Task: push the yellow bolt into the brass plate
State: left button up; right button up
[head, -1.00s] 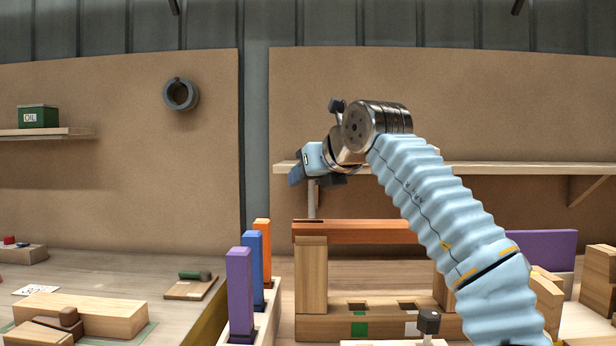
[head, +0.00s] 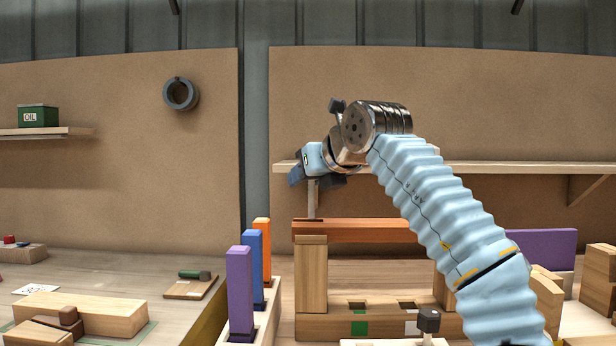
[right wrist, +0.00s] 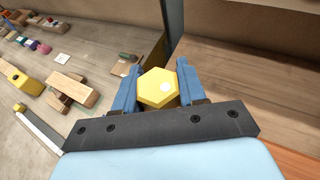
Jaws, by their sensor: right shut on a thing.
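A yellow hexagonal bolt head (right wrist: 157,88) sits between the two blue fingers of my right gripper (right wrist: 157,85) in the right wrist view. The fingers are shut on it from both sides. The bolt's shank is hidden beneath its head. In the head view my right gripper (head: 312,170) is above the left end of an orange-brown beam (head: 355,231), in front of the back wall shelf. I cannot pick out a brass plate in either view. My left gripper is not in view.
The beam lies across wooden posts (head: 312,275) on a slotted wooden base (head: 385,325). Purple (head: 241,290), blue (head: 254,262) and orange (head: 264,240) uprights stand in a rack to the left. A purple panel (head: 540,248) stands at right. Wood blocks (head: 85,312) lie at left.

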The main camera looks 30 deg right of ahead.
aim_at(313, 205)
jog(key=shift+f+b, duration=1.95)
jog(key=shift+f, duration=0.3)
jog(key=shift+f+b, duration=0.75)
jog(key=shift+f, duration=0.05)
jog(key=o, duration=1.3)
jog(key=shift+c, duration=0.2)
jog(key=v, duration=1.3)
jog(key=shift+s+r+p, duration=0.15)
jog(key=shift+s+p, duration=0.15)
jog(key=shift+s, duration=0.05)
